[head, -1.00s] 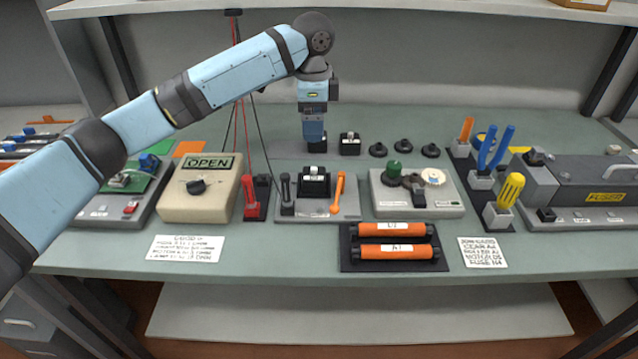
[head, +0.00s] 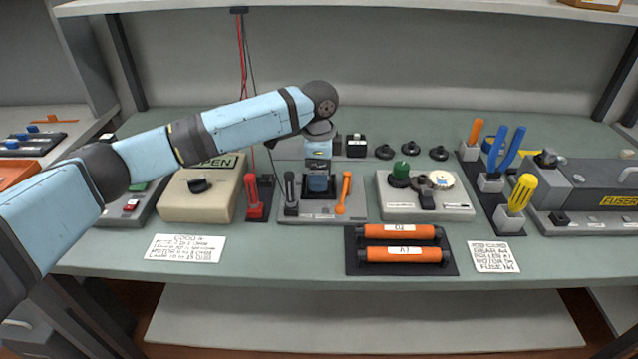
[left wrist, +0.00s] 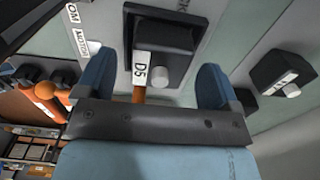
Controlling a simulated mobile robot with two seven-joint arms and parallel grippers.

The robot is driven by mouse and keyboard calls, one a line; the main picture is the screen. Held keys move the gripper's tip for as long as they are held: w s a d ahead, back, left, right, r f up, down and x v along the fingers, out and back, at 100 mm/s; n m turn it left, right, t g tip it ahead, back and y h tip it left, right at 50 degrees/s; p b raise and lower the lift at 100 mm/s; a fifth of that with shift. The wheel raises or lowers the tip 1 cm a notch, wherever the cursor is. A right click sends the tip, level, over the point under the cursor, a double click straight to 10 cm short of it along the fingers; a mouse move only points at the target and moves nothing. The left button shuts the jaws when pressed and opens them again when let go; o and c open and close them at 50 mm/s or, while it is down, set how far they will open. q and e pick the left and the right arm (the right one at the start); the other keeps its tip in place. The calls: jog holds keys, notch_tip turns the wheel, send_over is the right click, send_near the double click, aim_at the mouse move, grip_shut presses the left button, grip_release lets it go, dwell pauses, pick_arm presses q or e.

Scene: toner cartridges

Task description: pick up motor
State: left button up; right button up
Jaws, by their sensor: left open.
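A black motor (left wrist: 165,35) with a white "D5" label and a light round knob sits on the grey station plate (head: 322,211). In the left wrist view it lies ahead of my left gripper (left wrist: 155,85), roughly between its two blue fingers. The fingers are open and apart, with nothing clearly gripped. In the head view my left gripper (head: 318,184) points down over the motor and hides most of it. A second, similar black block (head: 356,146) stands at the back, and it also shows in the left wrist view (left wrist: 283,75). My right gripper is out of view.
A dark lever (head: 290,190) and an orange lever (head: 345,190) flank the motor closely. A red lever (head: 254,200) and beige "OPEN" box (head: 200,200) stand left. A grey box with knobs (head: 425,205) stands right, and orange rollers (head: 400,232) lie in front.

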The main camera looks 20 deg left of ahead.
pick_arm(q)
jog(key=shift+f, duration=0.7)
jog(key=c, duration=1.1)
jog(key=shift+r, duration=0.1)
jog(key=shift+r, duration=0.1)
